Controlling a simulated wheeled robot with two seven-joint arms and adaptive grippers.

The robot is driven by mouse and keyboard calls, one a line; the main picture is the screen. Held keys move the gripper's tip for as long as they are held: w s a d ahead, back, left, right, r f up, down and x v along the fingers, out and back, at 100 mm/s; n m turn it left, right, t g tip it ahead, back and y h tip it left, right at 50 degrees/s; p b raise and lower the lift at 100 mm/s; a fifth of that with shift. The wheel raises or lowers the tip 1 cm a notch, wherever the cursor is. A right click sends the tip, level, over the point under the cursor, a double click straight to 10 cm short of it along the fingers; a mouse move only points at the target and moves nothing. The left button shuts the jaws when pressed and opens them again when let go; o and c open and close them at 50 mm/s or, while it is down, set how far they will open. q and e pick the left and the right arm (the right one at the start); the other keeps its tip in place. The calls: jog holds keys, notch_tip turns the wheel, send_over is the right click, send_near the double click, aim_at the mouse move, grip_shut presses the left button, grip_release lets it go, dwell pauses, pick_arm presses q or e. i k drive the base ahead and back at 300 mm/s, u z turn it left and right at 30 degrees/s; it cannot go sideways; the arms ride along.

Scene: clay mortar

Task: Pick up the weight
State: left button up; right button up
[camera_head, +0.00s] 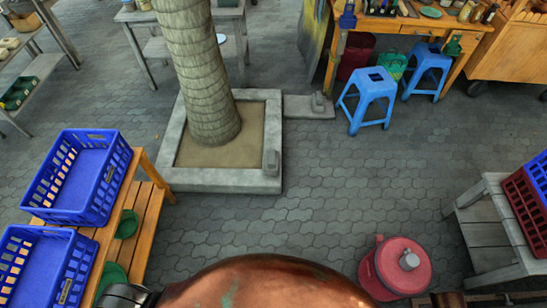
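No object is plainly recognisable as the weight. I cannot tell whether either is the weight. Neither of my grippers shows clearly; only dark parts, perhaps of my arms, show at the bottom edge on both sides. Nothing is seen touching the grey objects.
A tree trunk (200,70) rises from the planter. Blue crates (80,175) stand on a wooden rack at left. A red round container (385,280) stands at front right. Blue stools (371,86) stand by a workbench. The paving between is clear.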

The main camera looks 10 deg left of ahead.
aim_at(272, 156)
jog(key=u, duration=0.6)
jog(key=i, duration=0.85)
jog(key=u, duration=0.85)
